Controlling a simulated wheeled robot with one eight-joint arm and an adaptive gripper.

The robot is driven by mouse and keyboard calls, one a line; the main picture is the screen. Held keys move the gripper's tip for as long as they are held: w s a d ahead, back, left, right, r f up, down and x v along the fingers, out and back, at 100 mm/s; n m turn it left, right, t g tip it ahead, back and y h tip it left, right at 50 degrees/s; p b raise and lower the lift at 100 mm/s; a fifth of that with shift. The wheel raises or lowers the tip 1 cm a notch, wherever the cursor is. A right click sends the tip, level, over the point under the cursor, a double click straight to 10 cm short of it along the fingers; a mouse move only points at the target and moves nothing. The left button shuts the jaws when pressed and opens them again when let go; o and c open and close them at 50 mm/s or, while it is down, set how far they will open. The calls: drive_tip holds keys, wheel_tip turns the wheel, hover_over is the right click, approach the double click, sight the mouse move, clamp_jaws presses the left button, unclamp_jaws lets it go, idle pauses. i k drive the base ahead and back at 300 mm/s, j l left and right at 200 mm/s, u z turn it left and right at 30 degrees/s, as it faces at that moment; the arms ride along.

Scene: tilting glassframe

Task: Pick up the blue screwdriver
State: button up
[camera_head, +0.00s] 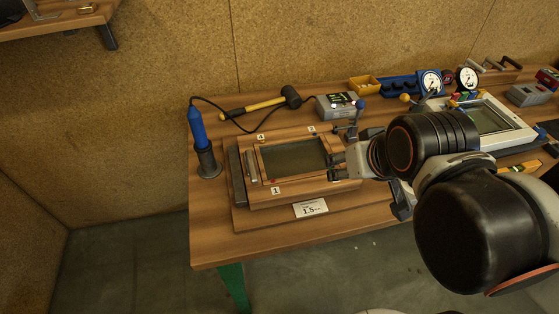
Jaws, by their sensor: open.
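The blue screwdriver (197,127) stands upright at the left end of the wooden workbench (215,245). Its lower end is in a dark cylindrical holder (208,161), which hides the tip. A black cord runs from its top. My gripper (333,166) is open, over the right side of a wooden frame with a dark pane (293,157). The gripper is well to the right of the screwdriver and apart from it. No object shows between its fingers.
A mallet with a yellow handle (253,107) and a grey control box (338,106) lie behind the frame. A yellow bin (363,86), gauges (430,82) and a framed panel (493,119) stand to the right. The bench's front left corner is clear.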

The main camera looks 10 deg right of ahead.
sight(203, 145)
drive_tip(key=j+u, duration=0.2)
drive_tip(key=u, duration=0.9)
drive_tip(key=k, duration=0.05)
